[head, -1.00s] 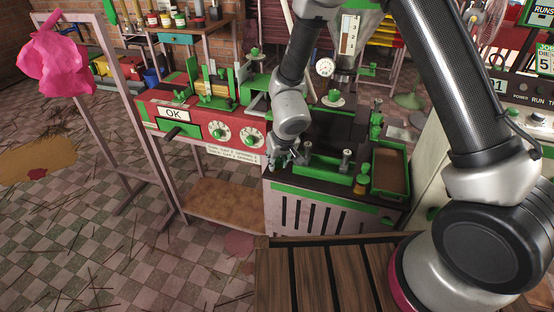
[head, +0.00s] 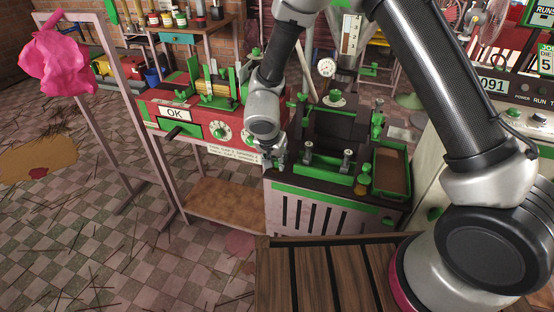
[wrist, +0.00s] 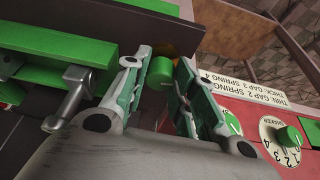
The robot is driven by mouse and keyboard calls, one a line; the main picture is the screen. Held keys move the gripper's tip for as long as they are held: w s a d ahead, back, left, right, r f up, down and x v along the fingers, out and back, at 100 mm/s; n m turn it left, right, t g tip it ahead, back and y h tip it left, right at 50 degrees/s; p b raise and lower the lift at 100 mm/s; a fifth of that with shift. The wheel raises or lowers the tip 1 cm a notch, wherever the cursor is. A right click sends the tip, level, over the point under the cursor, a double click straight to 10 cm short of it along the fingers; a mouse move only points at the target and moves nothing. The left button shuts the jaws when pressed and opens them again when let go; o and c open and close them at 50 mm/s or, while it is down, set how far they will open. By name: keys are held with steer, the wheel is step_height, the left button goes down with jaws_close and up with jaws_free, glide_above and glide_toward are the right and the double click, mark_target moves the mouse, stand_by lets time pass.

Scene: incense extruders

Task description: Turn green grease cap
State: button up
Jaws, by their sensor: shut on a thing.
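In the wrist view, a short green cylindrical cap (wrist: 161,73) sits between the two fingers of my gripper (wrist: 165,80), with an amber part showing behind it. The fingers are shut on the cap. In the head view, my gripper (head: 277,157) points down at the front left corner of the dark extruder (head: 330,195), beside the red control panel. The cap it holds is hidden there by the wrist and fingers. Another green-topped amber cup (head: 363,181) stands at the extruder's front right, apart from my gripper.
The red panel (head: 190,125) with an "OK" sign and dials lies close to the left of my gripper. A green bar and metal lever (wrist: 75,90) are close in the wrist view. A wooden slatted top (head: 320,275) is in front.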

steer(key=m, duration=0.2)
steer(key=m+g+h, duration=0.1)
steer(key=m, duration=0.1)
steer(key=shift+a+m+h, duration=0.15)
steer(key=shift+m+h, duration=0.15)
steer(key=shift+w+m+g+h, duration=0.15)
steer(key=shift+m+g, duration=0.2)
steer(key=shift+m, duration=0.65)
steer(key=shift+m+g+h, duration=0.15)
steer(key=shift+m+g, duration=0.2)
steer(key=shift+m, duration=0.65)
steer(key=o, duration=1)
